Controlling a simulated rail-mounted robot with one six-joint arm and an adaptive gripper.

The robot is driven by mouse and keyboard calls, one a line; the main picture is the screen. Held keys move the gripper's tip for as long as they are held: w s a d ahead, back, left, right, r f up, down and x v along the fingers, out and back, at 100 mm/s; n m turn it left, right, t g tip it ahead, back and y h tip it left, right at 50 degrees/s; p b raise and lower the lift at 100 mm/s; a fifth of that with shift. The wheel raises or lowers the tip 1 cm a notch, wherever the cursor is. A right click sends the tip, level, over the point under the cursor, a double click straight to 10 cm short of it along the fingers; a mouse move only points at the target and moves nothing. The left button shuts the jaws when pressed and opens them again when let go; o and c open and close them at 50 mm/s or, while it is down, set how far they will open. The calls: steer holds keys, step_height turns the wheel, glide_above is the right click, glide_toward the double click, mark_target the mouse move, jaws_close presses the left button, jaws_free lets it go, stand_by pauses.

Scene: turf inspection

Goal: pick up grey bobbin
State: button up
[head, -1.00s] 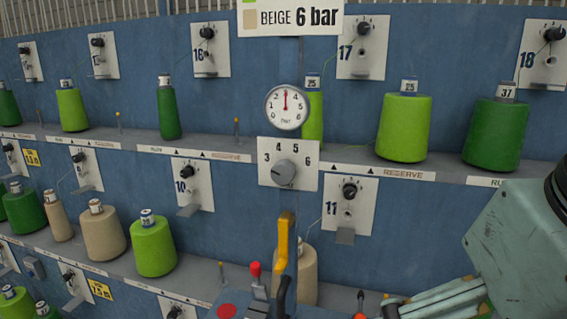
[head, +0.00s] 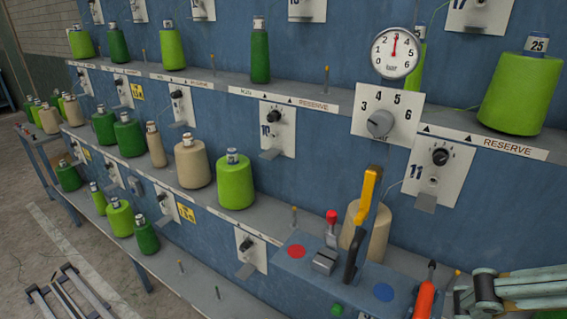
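No bobbin that is clearly grey shows in the head view. Beige bobbins stand on the middle shelf: a wide one (head: 194,165), a slim one (head: 155,147) and one (head: 377,243) partly hidden behind a yellow-and-black lever. Light green bobbins (head: 235,182) and dark green bobbins (head: 260,55) stand along the shelves. Part of my gripper (head: 472,297) shows at the lower right edge, grey-green metal, cut off by the frame. It is near an orange-handled tool, with no bobbin seen in it. Its opening cannot be made out.
The yellow-and-black lever (head: 362,215) rises from a blue control box with a red-knobbed switch (head: 331,222). An orange-handled tool (head: 425,295) stands upright beside it. A pressure gauge (head: 396,52) sits above a dial plate. Empty pegs stand on the lower shelf; open floor lies left.

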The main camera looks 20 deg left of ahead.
steer(key=shift+c, duration=0.2)
steer(key=c, duration=2.3)
